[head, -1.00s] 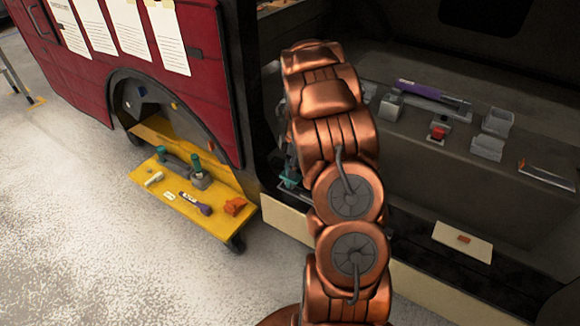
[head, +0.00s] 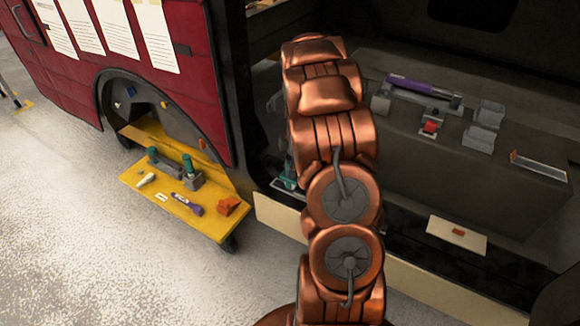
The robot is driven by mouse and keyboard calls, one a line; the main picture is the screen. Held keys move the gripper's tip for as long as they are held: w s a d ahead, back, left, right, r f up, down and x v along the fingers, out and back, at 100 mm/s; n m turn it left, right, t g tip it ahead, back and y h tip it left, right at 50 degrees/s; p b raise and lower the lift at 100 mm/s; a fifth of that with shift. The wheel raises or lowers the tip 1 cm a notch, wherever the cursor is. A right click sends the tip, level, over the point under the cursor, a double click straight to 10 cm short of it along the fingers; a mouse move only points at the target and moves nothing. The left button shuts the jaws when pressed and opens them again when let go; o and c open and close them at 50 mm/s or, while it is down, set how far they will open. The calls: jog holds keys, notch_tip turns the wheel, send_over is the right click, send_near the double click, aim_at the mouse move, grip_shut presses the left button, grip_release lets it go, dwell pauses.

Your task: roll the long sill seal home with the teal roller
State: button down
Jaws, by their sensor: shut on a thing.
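My gripper (head: 282,157) shows only in part at the left edge of my copper arm, which hides most of it. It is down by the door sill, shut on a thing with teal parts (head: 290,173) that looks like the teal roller. A pale flat piece lies just under it, at the sill. The sill (head: 283,215) runs from there to the lower right, with a pale face and a dark upper strip (head: 405,235). I cannot clearly tell the long seal from this dark strip. Whether the roller touches it is hidden.
A yellow wheeled cart (head: 218,224) at left holds a grey tool with teal posts (head: 189,164), a purple-handled tool (head: 187,203) and an orange block (head: 229,206). The grey ledge inside holds a purple tool (head: 412,86) and grey bins (head: 481,138). A pale card (head: 456,235) lies near the sill.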

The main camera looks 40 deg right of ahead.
jog(key=shift+s, duration=0.15)
jog(key=shift+s+d+b, duration=0.2)
jog(key=shift+s+b, duration=0.05)
jog(key=shift+s, duration=0.35)
jog(key=shift+s+d+b, duration=0.15)
jog(key=shift+s+b, duration=0.1)
jog(key=shift+s, duration=0.35)
jog(key=shift+s, duration=0.1)
jog(key=shift+s+d+f+b, duration=0.1)
jog(key=shift+s+d+b, duration=0.15)
jog(key=shift+s, duration=0.4)
jog(key=shift+s+d+b, duration=0.15)
jog(key=shift+s+b, duration=0.1)
jog(key=shift+s, duration=0.4)
jog(key=shift+s, duration=0.1)
jog(key=shift+s, duration=0.15)
jog(key=shift+s+d+r+b, duration=0.1)
jog(key=shift+s+d+b, duration=0.1)
jog(key=shift+s, duration=0.35)
jog(key=shift+s+d+r+b, duration=0.1)
jog(key=shift+s+d+b, duration=0.1)
jog(key=shift+s, duration=0.3)
